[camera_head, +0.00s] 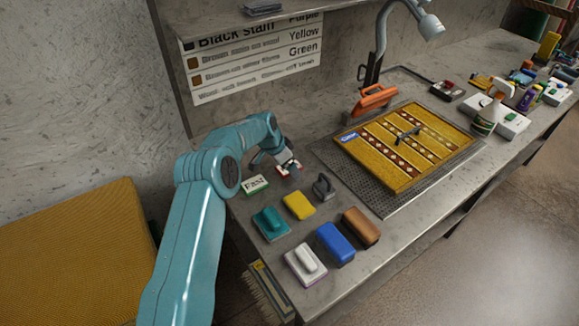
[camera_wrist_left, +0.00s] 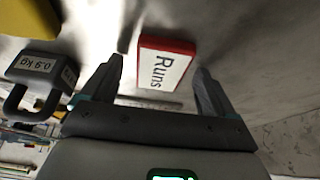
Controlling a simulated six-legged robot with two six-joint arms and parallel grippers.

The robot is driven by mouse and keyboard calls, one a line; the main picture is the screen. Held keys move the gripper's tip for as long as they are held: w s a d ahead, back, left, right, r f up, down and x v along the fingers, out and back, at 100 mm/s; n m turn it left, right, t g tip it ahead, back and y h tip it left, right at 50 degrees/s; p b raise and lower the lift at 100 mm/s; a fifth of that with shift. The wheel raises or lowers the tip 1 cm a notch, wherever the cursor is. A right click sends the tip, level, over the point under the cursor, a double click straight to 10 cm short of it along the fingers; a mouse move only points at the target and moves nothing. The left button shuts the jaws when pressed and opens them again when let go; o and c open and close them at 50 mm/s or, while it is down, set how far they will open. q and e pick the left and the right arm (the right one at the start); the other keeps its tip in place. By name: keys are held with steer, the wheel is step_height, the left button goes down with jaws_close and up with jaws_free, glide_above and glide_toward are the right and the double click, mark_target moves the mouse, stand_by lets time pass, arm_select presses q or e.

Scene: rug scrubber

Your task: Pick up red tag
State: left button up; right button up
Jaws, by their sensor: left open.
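The red tag (camera_wrist_left: 166,64) is a small red block with a white face that reads "Runs". In the left wrist view it lies on the grey counter, between and just beyond the fingertips. In the head view the red tag (camera_head: 290,168) shows partly behind my left gripper (camera_head: 272,160). My left gripper (camera_wrist_left: 158,80) is open, with one finger on each side of the tag, and nothing is held. I cannot tell whether a finger touches the tag. My right gripper is in neither view.
A green-edged "Fast" tag (camera_head: 254,184), a grey weight (camera_head: 323,186), a yellow sponge (camera_head: 299,206) and several brushes and blocks sit close by. A yellow rug (camera_head: 440,150) lies on a dark grate to the right. The wall sign (camera_head: 250,60) stands behind.

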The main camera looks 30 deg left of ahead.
arm_select(q)
steer(key=c, duration=1.1)
steer(key=shift+r, duration=0.15)
